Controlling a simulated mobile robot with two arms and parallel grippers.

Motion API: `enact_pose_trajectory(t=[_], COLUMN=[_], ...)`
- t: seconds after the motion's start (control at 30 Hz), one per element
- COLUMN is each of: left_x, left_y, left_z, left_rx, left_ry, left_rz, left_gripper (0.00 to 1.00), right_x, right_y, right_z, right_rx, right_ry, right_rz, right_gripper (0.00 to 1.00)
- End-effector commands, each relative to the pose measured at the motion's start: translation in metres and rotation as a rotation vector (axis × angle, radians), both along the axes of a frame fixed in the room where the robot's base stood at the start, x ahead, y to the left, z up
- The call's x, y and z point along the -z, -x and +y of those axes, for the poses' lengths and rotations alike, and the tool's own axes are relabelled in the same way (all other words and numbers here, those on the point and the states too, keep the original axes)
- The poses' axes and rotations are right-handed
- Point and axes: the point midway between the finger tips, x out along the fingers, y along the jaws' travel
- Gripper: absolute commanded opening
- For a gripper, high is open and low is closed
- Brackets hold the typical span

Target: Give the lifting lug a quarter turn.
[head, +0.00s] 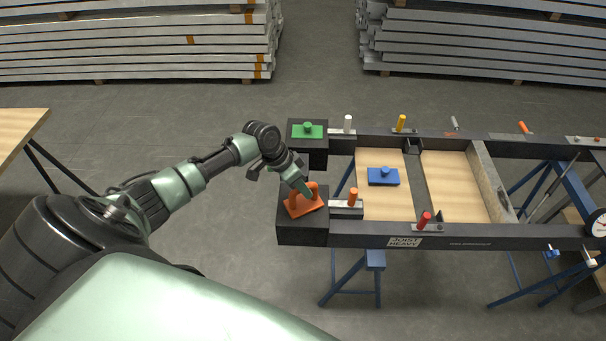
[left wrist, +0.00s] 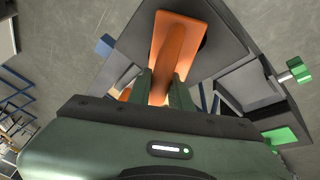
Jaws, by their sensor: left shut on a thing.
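In the left wrist view, the green fingers of my left gripper (left wrist: 166,90) are shut on the orange part of the lug (left wrist: 178,42). The fingers hide part of the grip. My right gripper is not in view.
A green knobbed plate (head: 300,133) sits on the far left corner block, and a blue one (head: 383,178) on the wooden board inside. Clamps with orange (head: 352,197), red (head: 424,220), white (head: 348,123) and yellow (head: 400,122) handles stand along the dark frame (head: 460,236).

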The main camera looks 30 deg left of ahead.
Motion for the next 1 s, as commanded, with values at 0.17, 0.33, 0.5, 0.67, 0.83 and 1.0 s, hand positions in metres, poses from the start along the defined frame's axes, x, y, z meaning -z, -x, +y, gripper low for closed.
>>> enact_pose_trajectory(t=[0.17, 0.33, 0.5, 0.67, 0.83, 1.0], left_x=[0.002, 0.002, 0.002, 0.001, 0.001, 0.002], left_y=[0.003, 0.003, 0.003, 0.003, 0.002, 0.003], left_z=[0.001, 0.001, 0.001, 0.001, 0.001, 0.002], left_rx=[-0.046, -0.088, -0.129, -0.169, -0.212, -0.243], left_ry=[-0.002, -0.003, -0.003, -0.003, -0.001, -0.003], left_rz=[0.009, 0.009, 0.009, 0.008, 0.008, 0.008], left_gripper=[0.00, 0.00, 0.00, 0.00, 0.00, 0.00], right_x=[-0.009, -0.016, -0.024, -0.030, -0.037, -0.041], right_y=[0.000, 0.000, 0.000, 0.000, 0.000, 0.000], right_z=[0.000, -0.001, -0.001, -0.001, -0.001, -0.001], right_rx=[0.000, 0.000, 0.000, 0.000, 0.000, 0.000], right_ry=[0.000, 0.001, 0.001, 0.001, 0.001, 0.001], right_rz=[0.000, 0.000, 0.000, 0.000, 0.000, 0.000], right_gripper=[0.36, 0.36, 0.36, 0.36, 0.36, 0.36])
